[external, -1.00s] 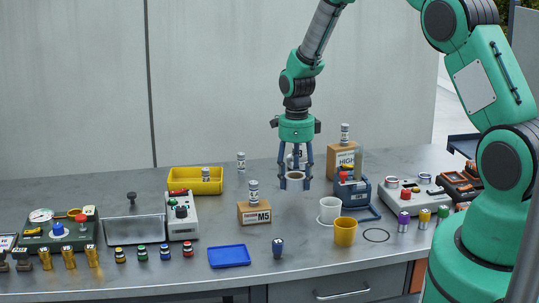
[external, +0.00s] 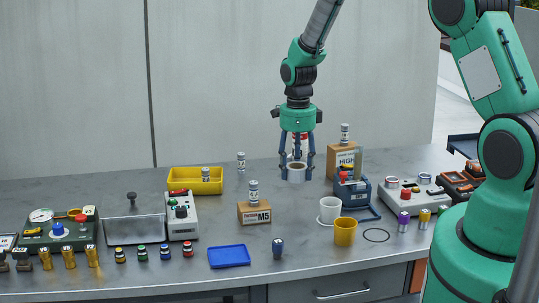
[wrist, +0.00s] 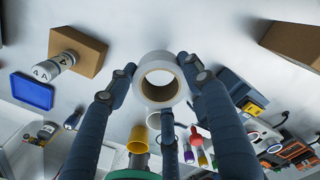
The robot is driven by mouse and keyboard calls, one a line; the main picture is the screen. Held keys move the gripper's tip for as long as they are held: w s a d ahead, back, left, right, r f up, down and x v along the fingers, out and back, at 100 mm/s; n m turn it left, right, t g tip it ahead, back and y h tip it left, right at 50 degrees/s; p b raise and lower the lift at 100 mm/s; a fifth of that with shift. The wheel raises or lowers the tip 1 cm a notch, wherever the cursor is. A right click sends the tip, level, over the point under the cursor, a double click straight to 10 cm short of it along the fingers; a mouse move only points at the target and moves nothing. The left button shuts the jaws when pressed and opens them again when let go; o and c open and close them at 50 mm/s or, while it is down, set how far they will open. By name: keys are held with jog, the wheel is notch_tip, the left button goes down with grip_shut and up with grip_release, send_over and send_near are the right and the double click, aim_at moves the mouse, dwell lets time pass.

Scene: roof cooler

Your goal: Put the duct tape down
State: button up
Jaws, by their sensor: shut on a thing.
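The duct tape (external: 296,173) is a pale grey roll with a brown core. My gripper (external: 297,167) is shut on it, with its fingers around the roll's outside. In the wrist view the roll (wrist: 158,96) sits between the fingertips, its open core facing the camera. The roll is low over the back middle of the grey table (external: 215,222). I cannot tell whether its underside touches the table.
A box marked M5 (external: 254,214) with a canister on it stands front left of the roll. A box marked HIGH (external: 340,162) and a blue device (external: 352,190) stand to the right. White (external: 330,208) and yellow (external: 345,232) cups stand in front.

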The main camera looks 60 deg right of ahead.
jog(key=shift+s+r+p, duration=0.2)
jog(key=shift+r+p, duration=0.2)
jog(key=shift+r, duration=0.65)
jog(key=shift+f, duration=0.1)
send_over(298, 206)
jog(key=shift+w+d+f, duration=0.1)
jog(key=shift+f, duration=1.45)
jog(key=shift+w+f, duration=0.1)
jog(key=shift+f, duration=1.4)
jog(key=shift+f, duration=1.9)
jog(key=shift+f, duration=0.15)
jog(key=o, duration=1.3)
